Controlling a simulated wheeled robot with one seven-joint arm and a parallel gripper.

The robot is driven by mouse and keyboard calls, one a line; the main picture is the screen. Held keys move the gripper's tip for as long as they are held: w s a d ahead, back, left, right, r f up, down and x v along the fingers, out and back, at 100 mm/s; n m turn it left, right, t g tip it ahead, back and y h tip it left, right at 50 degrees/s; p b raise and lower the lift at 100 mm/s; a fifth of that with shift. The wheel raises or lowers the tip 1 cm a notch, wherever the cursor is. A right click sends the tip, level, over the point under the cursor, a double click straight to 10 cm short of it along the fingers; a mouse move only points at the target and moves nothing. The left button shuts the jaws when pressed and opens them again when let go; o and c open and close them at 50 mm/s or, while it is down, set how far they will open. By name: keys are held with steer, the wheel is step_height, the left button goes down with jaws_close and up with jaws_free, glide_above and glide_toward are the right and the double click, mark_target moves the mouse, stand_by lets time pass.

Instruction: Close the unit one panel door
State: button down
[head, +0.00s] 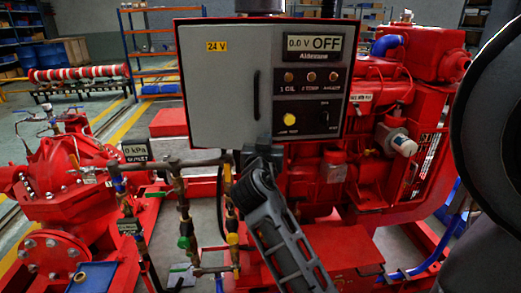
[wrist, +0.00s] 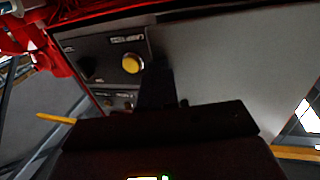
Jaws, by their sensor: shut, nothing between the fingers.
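The unit one panel (head: 315,60) is a grey box with a red surround, standing in the middle of the head view. Its light grey door (head: 222,85) covers the left part and has a dark upright handle (head: 256,95). It looks about flush with the control face, but I cannot tell whether it is fully shut. My gripper (head: 262,152) is in front of the panel's lower edge, below the handle, shut and empty. In the wrist view, the dark fingers (wrist: 158,88) lie close to the seam between control face and pale door (wrist: 230,60). Contact is unclear.
The control face carries a yellow button (head: 289,118), which also shows in the wrist view (wrist: 131,63), and a display reading OFF (head: 314,43). Pipes and valves (head: 180,195) stand below left. A red pump (head: 60,180) is at left, the red engine (head: 400,120) at right.

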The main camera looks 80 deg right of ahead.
steer(key=d+b, duration=0.1)
steer(key=d, duration=0.5)
steer(key=shift+w+d, duration=0.15)
steer(key=shift+w, duration=0.15)
steer(key=shift+r, duration=0.15)
steer(key=shift+s, duration=0.1)
